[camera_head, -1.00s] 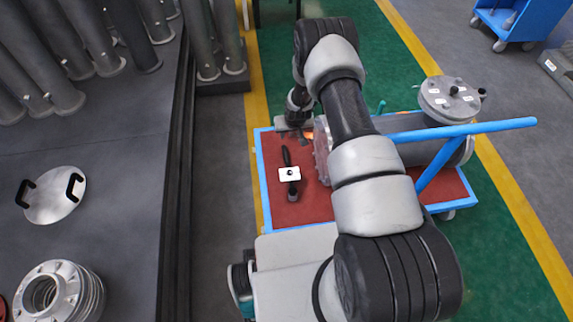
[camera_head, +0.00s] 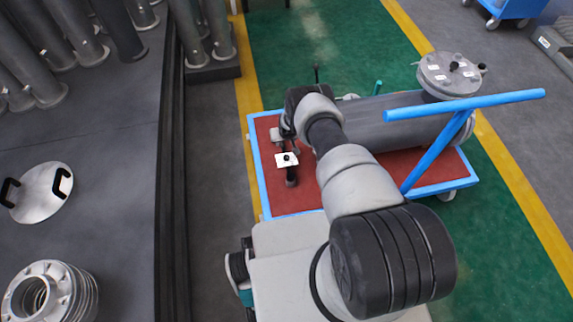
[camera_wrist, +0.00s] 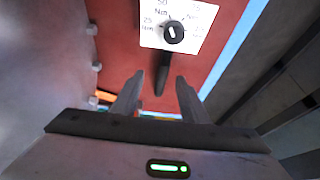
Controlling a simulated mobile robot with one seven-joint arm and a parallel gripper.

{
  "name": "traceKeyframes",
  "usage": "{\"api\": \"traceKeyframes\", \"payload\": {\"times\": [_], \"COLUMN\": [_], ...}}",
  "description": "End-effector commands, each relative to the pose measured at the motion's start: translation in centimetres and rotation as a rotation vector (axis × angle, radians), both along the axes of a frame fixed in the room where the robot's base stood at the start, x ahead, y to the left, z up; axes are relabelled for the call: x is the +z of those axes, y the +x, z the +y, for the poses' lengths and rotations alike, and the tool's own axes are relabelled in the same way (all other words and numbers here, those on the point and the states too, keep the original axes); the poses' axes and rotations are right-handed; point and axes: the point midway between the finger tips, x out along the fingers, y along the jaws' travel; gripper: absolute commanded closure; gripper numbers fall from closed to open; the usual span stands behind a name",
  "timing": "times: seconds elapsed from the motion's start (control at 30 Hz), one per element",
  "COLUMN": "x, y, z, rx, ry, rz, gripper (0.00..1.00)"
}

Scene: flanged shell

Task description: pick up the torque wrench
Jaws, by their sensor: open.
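The torque wrench (camera_head: 291,177) lies on the red deck of the blue-framed cart (camera_head: 298,201). I cannot tell how far above the shaft the fingertips are. In the head view my arm hides the wrench's far end.
A large grey flanged shell (camera_head: 395,122) lies on the cart, close to the right of the wrench. A blue handle bar (camera_head: 465,104) crosses above it. A dark bench (camera_head: 105,190) with a round lid (camera_head: 41,193) stands at left.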

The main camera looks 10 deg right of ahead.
Motion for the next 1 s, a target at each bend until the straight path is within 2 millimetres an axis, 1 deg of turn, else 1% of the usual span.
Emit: {"api": "traceKeyframes", "payload": {"times": [0.17,0.3,0.4,0.5,0.73,0.77,0.9,0.97,1.0], "x": [-1.5,-3.7,-4.8,-5.0,-4.9,-4.9,-4.9,-4.9,-4.9], "y": [0.5,1.4,2.0,2.2,2.3,2.3,2.3,2.3,2.3], "z": [0.2,0.7,0.7,0.7,0.7,0.7,0.7,0.7,0.7], "rx": [0.001,0.002,0.001,0.001,0.001,0.001,0.001,0.001,0.001], "ry": [0.0,-0.001,0.0,0.0,0.0,0.0,0.0,0.0,0.0], "rz": [-0.001,-0.002,-0.002,-0.001,-0.001,0.0,0.0,0.0,0.0], "gripper": [0.59,0.59,0.59,0.59,0.59,0.63,0.86,0.96,1.0]}}
